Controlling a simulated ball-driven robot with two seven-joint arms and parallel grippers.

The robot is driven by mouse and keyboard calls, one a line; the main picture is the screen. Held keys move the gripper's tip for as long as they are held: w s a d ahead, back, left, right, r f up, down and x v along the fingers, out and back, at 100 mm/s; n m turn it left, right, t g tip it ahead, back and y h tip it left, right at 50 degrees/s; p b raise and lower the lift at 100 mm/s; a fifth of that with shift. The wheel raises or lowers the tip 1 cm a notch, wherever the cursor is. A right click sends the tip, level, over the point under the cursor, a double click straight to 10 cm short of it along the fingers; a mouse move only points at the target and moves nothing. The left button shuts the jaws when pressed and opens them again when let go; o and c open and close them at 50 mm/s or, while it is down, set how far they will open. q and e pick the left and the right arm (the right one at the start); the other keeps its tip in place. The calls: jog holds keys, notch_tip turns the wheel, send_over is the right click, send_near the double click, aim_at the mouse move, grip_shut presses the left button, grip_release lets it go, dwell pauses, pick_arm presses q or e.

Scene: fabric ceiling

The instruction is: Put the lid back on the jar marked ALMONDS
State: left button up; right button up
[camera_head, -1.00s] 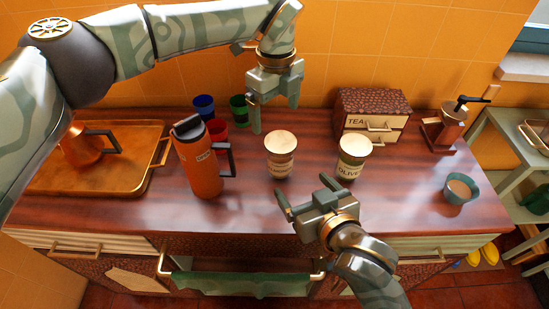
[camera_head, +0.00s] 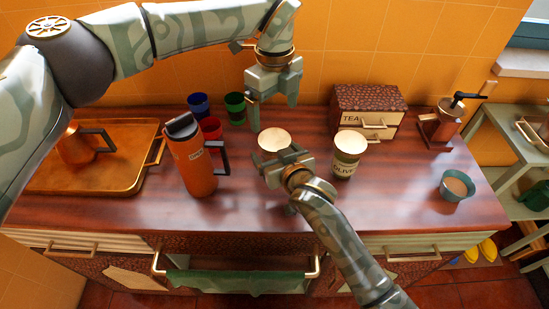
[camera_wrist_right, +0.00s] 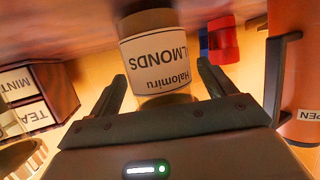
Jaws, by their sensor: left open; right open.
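The ALMONDS jar (camera_wrist_right: 165,62) stands upright on the counter. Its label shows upside down in the right wrist view. In the head view its pale, smooth round top (camera_head: 274,139) looks like a wooden lid in place. My right gripper (camera_head: 277,156) is open at the jar's near side and hides most of its body. In the right wrist view the two fingers (camera_wrist_right: 162,74) stand apart, one on each side of the jar, with gaps visible. My left gripper (camera_head: 273,105) is open and empty, above and behind the jar.
The OLIVES jar (camera_head: 347,155) stands close on the right. The orange flask (camera_head: 197,165) and red cup (camera_head: 210,127) are on the left; blue (camera_head: 198,104) and green (camera_head: 236,108) cups are behind. The TEA drawer box (camera_head: 370,110) is at back right. The front counter is clear.

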aim_at(274, 139)
jog(key=shift+w+a+f, duration=0.1)
jog(key=shift+w+a, duration=0.05)
jog(key=shift+w, duration=0.2)
grip_shut()
pick_arm(q)
jog(key=shift+s+m, duration=0.1)
jog(key=shift+m, duration=2.2)
jog(key=shift+f, duration=4)
